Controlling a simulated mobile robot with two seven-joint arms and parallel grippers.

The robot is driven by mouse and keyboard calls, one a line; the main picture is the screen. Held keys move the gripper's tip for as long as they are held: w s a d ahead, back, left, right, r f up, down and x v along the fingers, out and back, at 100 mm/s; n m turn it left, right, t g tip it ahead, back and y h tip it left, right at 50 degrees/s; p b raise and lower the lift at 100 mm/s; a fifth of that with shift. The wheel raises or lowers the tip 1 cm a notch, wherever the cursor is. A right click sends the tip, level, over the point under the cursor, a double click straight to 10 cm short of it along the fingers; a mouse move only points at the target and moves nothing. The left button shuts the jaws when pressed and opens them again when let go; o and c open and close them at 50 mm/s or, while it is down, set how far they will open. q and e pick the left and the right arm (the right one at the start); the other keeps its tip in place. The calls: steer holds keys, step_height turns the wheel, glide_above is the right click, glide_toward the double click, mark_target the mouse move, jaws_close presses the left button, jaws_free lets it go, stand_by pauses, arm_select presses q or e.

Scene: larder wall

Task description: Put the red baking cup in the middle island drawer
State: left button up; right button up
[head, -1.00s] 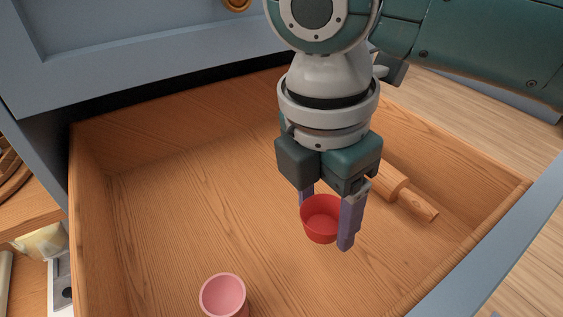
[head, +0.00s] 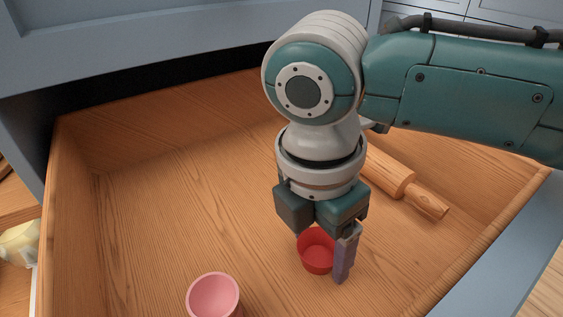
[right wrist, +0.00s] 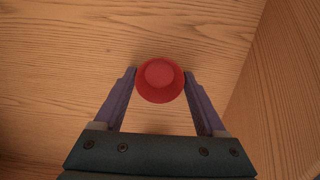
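The red baking cup (head: 316,252) is between the fingers of my right gripper (head: 326,258), inside the open wooden drawer (head: 150,200). In the right wrist view, the red cup (right wrist: 160,80) has a fingertip of the right gripper (right wrist: 160,84) against each side, so the gripper looks shut on it. The cup is upright and low over the drawer floor; I cannot tell whether its base touches the wood. One finger is mostly hidden behind the cup and hand in the head view. My left gripper is not in view.
A pink cup (head: 213,293) stands in the drawer at the near left. A wooden rolling pin (head: 396,180) lies along the right side. A blue cabinet front (head: 150,40) rises behind the drawer.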

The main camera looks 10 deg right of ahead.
steer(key=o, duration=0.3)
steer(key=shift+o, duration=0.2)
step_height(320, 180, up, 12)
steer(key=a+p, duration=0.1)
steer(key=p, duration=0.6)
steer(key=shift+s+a, duration=0.25)
steer(key=shift+r, duration=0.1)
